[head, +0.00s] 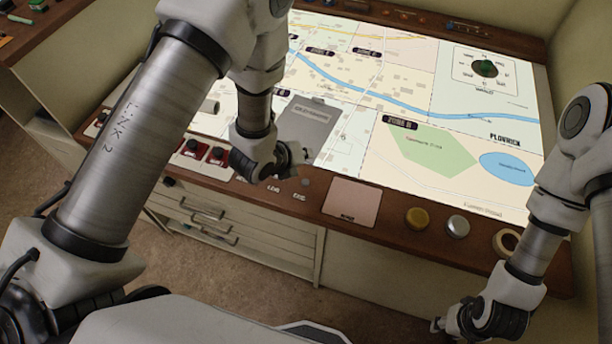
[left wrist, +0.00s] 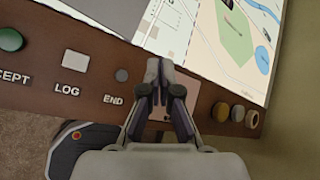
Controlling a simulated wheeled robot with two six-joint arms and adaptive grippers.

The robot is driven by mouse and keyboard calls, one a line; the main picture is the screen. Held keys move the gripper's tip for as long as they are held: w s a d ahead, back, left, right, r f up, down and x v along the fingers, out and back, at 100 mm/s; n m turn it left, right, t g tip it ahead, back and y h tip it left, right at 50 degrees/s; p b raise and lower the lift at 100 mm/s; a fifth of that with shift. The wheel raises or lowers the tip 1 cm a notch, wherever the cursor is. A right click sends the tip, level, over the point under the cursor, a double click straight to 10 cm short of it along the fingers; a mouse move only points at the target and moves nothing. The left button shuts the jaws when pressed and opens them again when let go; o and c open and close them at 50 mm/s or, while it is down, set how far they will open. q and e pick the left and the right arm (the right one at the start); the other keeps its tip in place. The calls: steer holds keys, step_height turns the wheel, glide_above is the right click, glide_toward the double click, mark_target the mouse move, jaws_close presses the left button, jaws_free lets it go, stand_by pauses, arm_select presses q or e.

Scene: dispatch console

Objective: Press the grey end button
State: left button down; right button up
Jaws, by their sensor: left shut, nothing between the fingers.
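The grey end button (left wrist: 122,75) is a small round button on the brown console edge, above the label END. In the head view the end button (head: 305,183) is a small spot just below my left gripper (head: 301,156). In the left wrist view my left gripper (left wrist: 157,72) is shut and empty, its fingertips to the right of the button. The fingertips appear apart from the button, but their height above the console is hard to tell. My right gripper (head: 438,325) is low in front of the console, far from the button; its fingers are too small to read.
A white LOG button (left wrist: 75,62) and a green button (left wrist: 11,40) lie left of END. A pink pad (head: 350,203), a yellow knob (head: 417,217), a silver knob (head: 457,226) and a tan ring (head: 506,240) lie to the right.

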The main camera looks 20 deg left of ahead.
mark_target(303, 183)
arm_select(q)
steer(key=shift+s+a, duration=0.1)
steer(key=shift+a, duration=0.05)
steer(key=shift+f, duration=0.1)
step_height(303, 183, down, 8)
steer(key=b, duration=0.5)
steer(key=shift+f+b, duration=0.35)
steer(key=shift+b, duration=0.3)
stand_by(0.7)
steer(key=shift+f+b, duration=0.4)
steer(key=shift+b, duration=0.15)
steer(key=shift+f+b, duration=0.35)
steer(key=shift+b, duration=0.1)
stand_by(0.4)
steer(key=shift+r+p, duration=0.4)
steer(key=shift+r, duration=0.4)
